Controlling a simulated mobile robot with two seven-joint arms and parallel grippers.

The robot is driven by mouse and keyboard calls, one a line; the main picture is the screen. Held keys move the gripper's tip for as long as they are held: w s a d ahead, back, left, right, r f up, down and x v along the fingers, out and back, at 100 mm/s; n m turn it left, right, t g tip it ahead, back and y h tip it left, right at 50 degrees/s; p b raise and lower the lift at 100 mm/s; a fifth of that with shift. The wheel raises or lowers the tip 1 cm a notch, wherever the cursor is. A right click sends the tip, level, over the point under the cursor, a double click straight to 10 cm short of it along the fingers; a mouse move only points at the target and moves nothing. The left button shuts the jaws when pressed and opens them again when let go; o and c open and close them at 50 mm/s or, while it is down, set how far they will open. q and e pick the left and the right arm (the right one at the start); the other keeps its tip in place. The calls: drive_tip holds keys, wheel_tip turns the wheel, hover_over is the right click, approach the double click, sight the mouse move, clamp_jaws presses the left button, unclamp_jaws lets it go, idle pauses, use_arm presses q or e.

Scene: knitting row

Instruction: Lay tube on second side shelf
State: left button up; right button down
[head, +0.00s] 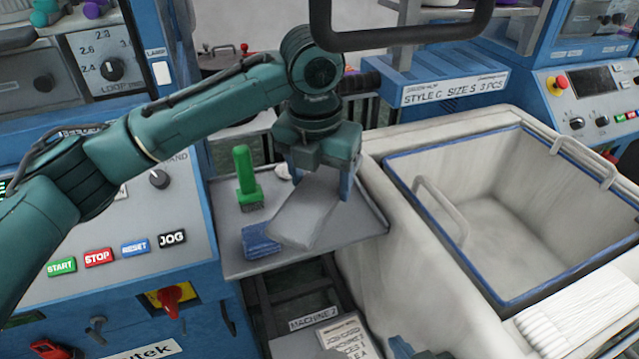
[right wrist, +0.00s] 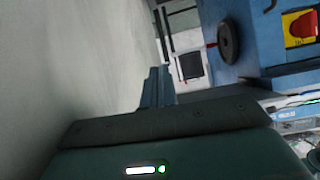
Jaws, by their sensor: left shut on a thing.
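My left gripper (head: 318,180) is over the grey side shelf (head: 350,232) and shut on a pale grey, flat-looking tube (head: 305,213). The tube slants down and left from the fingers, over the middle of the shelf. I cannot tell whether its lower end touches the shelf. The gripper hides its upper end. My right gripper shows in the right wrist view (right wrist: 157,88), its fingers close together with nothing seen between them. It is beside a pale surface, away from the shelf.
A green-handled brush (head: 246,180) stands on the shelf's left part, with a blue block (head: 260,243) near the front left. A large white bin (head: 490,205) with a blue rim stands right of the shelf. A "MACHINE 2" label (head: 313,319) is below.

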sight(319, 208)
use_arm(q)
wheel_tip(319, 208, down, 6)
drive_tip(key=shift+s+f, duration=0.1)
drive_tip(key=shift+s, duration=0.05)
wheel_tip(319, 208, down, 4)
drive_tip(key=shift+r, duration=0.15)
use_arm(e)
drive_tip(key=shift+s+f, duration=0.4)
drive_tip(key=shift+s, duration=0.15)
drive_tip(key=shift+r, duration=0.1)
use_arm(q)
drive_tip(key=o, duration=0.9)
drive_tip(key=shift+o, duration=0.2)
drive_tip(key=r, duration=0.8)
drive_tip(key=s+r, duration=0.1)
drive_tip(key=r, duration=0.3)
drive_tip(key=shift+s+a, duration=0.1)
drive_tip(key=shift+a, duration=0.2)
